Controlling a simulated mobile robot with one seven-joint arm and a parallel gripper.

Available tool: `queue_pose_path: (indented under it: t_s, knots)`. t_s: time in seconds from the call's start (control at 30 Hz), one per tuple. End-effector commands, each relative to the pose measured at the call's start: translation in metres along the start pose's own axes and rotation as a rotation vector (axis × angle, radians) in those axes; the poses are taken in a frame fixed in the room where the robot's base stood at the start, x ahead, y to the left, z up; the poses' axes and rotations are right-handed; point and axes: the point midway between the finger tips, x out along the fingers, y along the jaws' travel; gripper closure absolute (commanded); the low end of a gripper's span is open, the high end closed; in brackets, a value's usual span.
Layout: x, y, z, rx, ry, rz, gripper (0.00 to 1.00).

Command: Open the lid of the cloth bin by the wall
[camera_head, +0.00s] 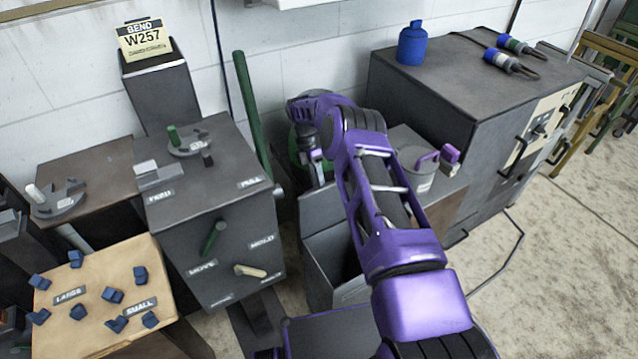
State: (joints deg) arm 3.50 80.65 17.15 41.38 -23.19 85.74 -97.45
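My purple arm reaches from the bottom right towards the wall, and my gripper (312,158) is at its far end, pointing down. My own wrist hides most of the fingers, so I cannot tell whether they are open. A green rounded object (294,146) by the wall shows partly behind my gripper; it may be the cloth bin, but its lid cannot be made out. I cannot tell if my gripper touches it. A dark grey box (322,222) stands below my gripper, partly covered by my arm.
A dark grey lever cabinet (215,225) stands left of my gripper, with a green post (246,105) behind it. A large grey cabinet (470,110) bearing a blue canister (412,45) stands right. A grey pot (420,172) sits between. Open floor lies right.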

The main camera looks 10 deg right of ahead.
Motion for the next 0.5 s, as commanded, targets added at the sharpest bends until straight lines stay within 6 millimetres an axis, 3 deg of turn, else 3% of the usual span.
queue_pose_path:
  t_s: [0.33,0.5]
  knots:
    - [-0.009,0.000,0.002,0.003,-0.003,0.007,0.53]
    - [-0.032,0.001,0.001,0.003,-0.004,0.010,0.53]
